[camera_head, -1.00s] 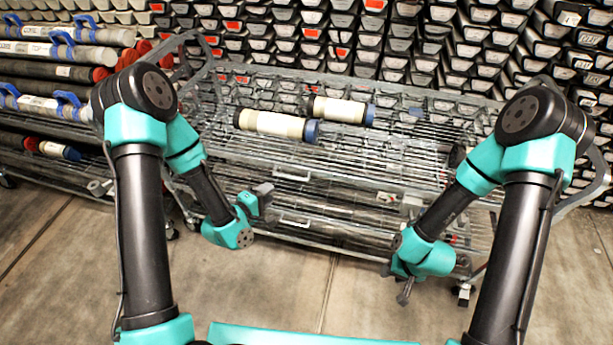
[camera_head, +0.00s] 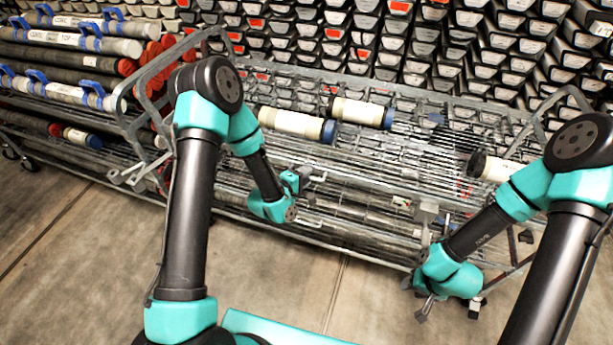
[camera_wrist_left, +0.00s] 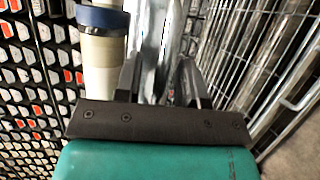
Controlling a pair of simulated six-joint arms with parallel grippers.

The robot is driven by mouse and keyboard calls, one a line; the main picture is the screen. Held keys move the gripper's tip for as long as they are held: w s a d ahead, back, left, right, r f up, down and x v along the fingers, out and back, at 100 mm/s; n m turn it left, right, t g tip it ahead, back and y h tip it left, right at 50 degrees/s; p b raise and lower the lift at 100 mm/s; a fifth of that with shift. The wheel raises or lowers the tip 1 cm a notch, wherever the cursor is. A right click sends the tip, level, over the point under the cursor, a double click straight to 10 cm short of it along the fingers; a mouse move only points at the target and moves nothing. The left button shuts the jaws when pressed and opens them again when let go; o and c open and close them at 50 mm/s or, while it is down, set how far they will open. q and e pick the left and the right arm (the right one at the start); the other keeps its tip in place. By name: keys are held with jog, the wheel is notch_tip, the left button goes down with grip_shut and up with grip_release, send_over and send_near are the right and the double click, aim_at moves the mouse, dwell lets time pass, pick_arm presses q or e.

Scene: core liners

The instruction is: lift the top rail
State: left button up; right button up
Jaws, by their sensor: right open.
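A grey metal cart with wire sides stands in front of me. A long metal rail (camera_wrist_left: 158,50) of this cart runs away from my left wrist camera, between the two fingers of my left gripper. My left gripper (camera_head: 312,177) is at the front of the cart, left of its middle; its dark fingers stand apart (camera_wrist_left: 160,82), with no clear grip on the rail. My right gripper (camera_head: 427,308) is open and empty, low at the cart's front right. Its contact with the cart cannot be told.
Pale tubes with blue ends lie in the cart, one at left (camera_head: 292,122) and one behind it (camera_head: 358,112). A third pale tube (camera_head: 500,168) lies near my right arm. Racks of long tubes (camera_head: 75,42) stand at left. The floor (camera_head: 80,250) in front is clear.

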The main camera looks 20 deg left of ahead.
pick_arm(q)
jog(key=shift+c, duration=0.3)
grip_shut()
